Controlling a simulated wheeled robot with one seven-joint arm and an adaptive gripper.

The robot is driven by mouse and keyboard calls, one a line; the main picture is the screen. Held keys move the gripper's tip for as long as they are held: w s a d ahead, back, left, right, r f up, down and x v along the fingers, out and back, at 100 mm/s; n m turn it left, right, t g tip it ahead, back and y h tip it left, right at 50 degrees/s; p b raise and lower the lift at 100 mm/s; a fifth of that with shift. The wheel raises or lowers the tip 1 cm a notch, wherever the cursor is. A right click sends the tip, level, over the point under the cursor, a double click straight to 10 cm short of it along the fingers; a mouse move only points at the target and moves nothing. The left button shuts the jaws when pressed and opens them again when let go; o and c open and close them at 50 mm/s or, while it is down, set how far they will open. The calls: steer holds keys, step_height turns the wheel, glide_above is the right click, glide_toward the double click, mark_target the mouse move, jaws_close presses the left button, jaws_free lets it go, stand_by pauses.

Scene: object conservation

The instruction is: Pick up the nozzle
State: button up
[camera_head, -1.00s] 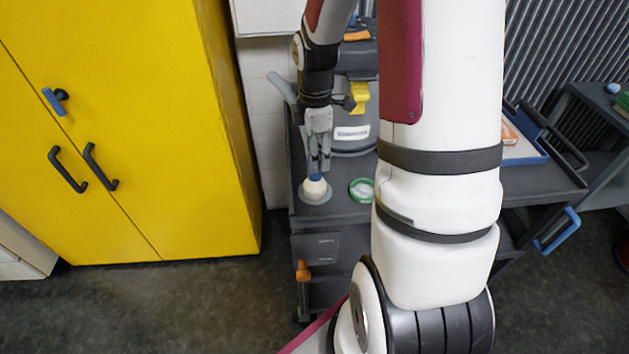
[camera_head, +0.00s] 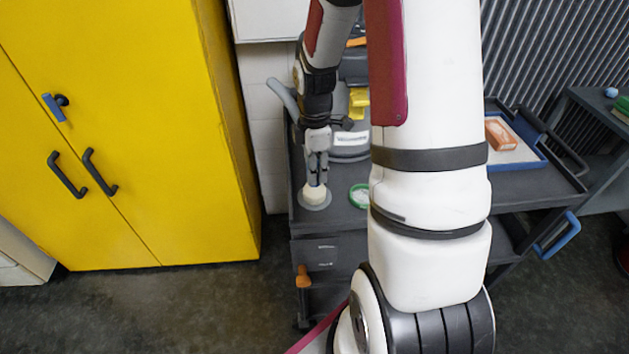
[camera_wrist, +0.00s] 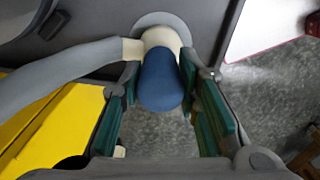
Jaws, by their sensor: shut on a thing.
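The nozzle (camera_wrist: 160,85) has a blue top and a cream lower body, seen from above in the wrist view. In the head view its cream part (camera_head: 314,195) shows below my gripper, standing on a round grey disc (camera_head: 316,205) on the dark cart. My gripper (camera_head: 315,182) points down over it. In the wrist view the teal-padded fingers (camera_wrist: 158,82) are on either side of the blue part and shut on it. The fingers hide the blue part in the head view.
A grey hose (camera_wrist: 60,72) with a cream end reaches the nozzle's side. A green-rimmed round item (camera_head: 358,196) lies right of the nozzle on the cart. A grey canister (camera_head: 350,143) stands behind. A yellow cabinet (camera_head: 130,120) is at left.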

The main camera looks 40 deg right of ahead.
steer(key=shift+r, duration=0.5)
steer(key=r, duration=0.2)
steer(key=shift+s+r, duration=0.35)
steer(key=shift+r, duration=0.05)
steer(key=s+a+r+p, duration=0.1)
steer(key=s+a+p, duration=0.1)
steer(key=s, duration=1.2)
steer(key=w+d+r+n+p, duration=0.45)
steer(key=w+d+p, duration=0.2)
steer(key=d, duration=0.45)
step_height(320, 180, down, 7)
steer(key=b, duration=0.3)
steer(key=shift+s+d+r+b, duration=0.15)
steer(key=shift+s+b, duration=0.05)
steer(key=shift+b, duration=0.1)
steer(key=shift+p, duration=0.7)
